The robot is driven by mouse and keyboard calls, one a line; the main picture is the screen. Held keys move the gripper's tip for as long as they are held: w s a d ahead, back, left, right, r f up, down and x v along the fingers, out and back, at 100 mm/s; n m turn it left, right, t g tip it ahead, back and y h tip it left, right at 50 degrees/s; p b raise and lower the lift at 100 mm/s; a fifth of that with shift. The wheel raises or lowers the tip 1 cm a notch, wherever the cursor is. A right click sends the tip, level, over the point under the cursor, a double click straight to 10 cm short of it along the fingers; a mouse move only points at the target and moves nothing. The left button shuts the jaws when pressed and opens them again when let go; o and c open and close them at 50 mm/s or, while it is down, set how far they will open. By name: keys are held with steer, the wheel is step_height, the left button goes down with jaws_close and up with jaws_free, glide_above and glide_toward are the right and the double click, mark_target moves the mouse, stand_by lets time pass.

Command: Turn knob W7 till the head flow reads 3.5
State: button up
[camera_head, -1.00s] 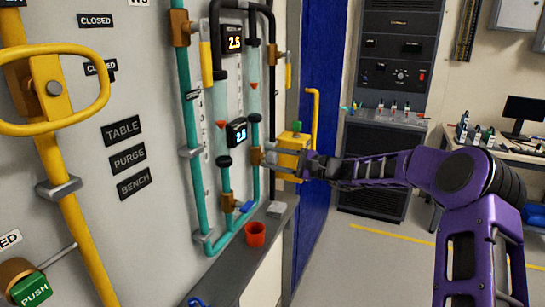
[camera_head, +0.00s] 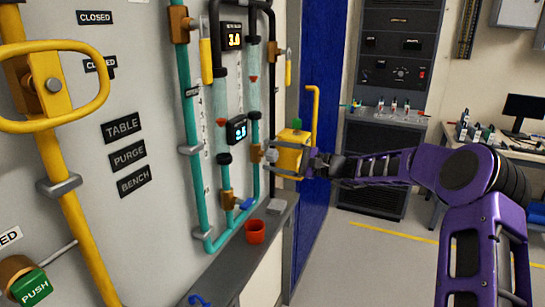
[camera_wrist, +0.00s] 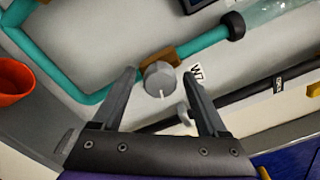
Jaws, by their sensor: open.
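Knob W7 (camera_wrist: 158,80) is a grey round knob with a white pointer line on a brass valve. Its W7 label (camera_wrist: 197,72) is just right of it in the wrist view. The knob also shows in the head view (camera_head: 270,156). My gripper (camera_wrist: 159,72) is open, with one finger on each side of the knob and a gap to each; it also shows in the head view (camera_head: 281,162). The upper display (camera_head: 233,35) appears to read 3.0, its last digit blurred. The lower display (camera_head: 236,130) is too blurred to read surely.
Teal pipes (camera_head: 185,100) run up the wall panel. A yellow box (camera_head: 291,150) is behind my gripper. A red cup (camera_head: 255,232) stands on the grey ledge (camera_head: 225,272) below; it also shows at the wrist view's left edge (camera_wrist: 14,80). The floor at right is open.

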steer(key=v, duration=1.6)
steer(key=shift+d+b, duration=0.3)
